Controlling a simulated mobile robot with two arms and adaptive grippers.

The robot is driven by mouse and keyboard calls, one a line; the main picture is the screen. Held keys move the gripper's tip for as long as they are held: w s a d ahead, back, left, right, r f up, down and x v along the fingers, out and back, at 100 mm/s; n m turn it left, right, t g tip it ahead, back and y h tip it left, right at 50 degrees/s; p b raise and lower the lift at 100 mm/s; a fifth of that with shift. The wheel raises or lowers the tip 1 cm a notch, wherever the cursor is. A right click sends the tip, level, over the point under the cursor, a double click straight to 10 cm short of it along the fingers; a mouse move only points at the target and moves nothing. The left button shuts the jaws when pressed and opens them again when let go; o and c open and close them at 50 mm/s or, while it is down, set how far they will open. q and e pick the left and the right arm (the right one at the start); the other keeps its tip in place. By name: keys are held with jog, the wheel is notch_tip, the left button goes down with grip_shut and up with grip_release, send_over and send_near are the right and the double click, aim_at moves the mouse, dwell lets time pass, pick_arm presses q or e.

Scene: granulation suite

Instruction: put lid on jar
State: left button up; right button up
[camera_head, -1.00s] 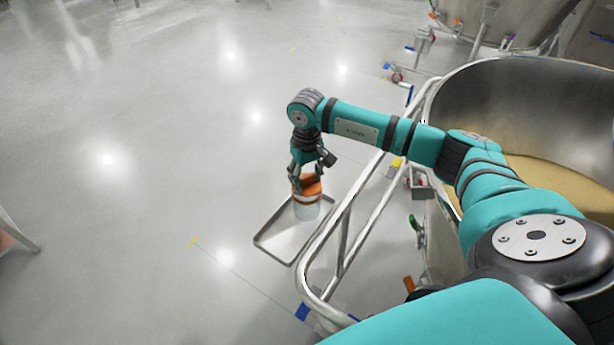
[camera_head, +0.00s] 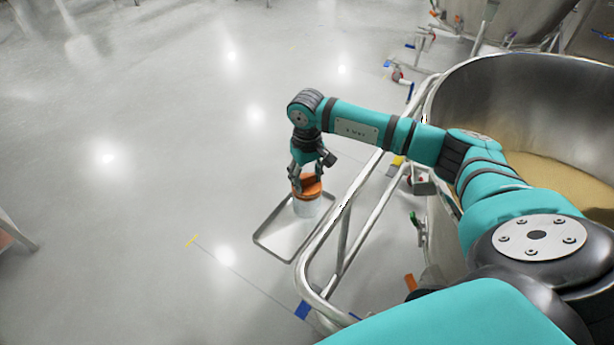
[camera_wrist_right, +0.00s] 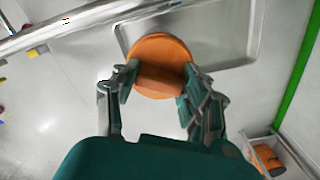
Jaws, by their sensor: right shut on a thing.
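The orange lid (camera_head: 311,190) is at the top of the clear jar (camera_head: 307,208), which stands upright on a metal tray (camera_head: 271,243). My right gripper (camera_head: 308,182) comes down from above and is shut on the lid. In the right wrist view the lid (camera_wrist_right: 161,50) is a round orange disc with a raised grip bar, and the fingers of my right gripper (camera_wrist_right: 158,82) lie on both sides of that bar. The lid covers the jar there. I cannot tell whether the lid is fully seated on the rim. My left gripper is not in view.
A metal rail (camera_head: 352,205) runs close beside the tray, in front of a large steel vessel (camera_head: 500,95) holding pale yellow material. Orange objects sit in a bin (camera_wrist_right: 262,150) at the lower right of the wrist view. The floor left of the tray is clear.

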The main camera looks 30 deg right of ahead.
aim_at(307, 177)
jog(key=o, duration=1.1)
jog(key=shift+c, duration=0.2)
jog(key=shift+r, duration=0.1)
notch_tip(307, 177, up, 12)
jog(key=shift+f, duration=0.2)
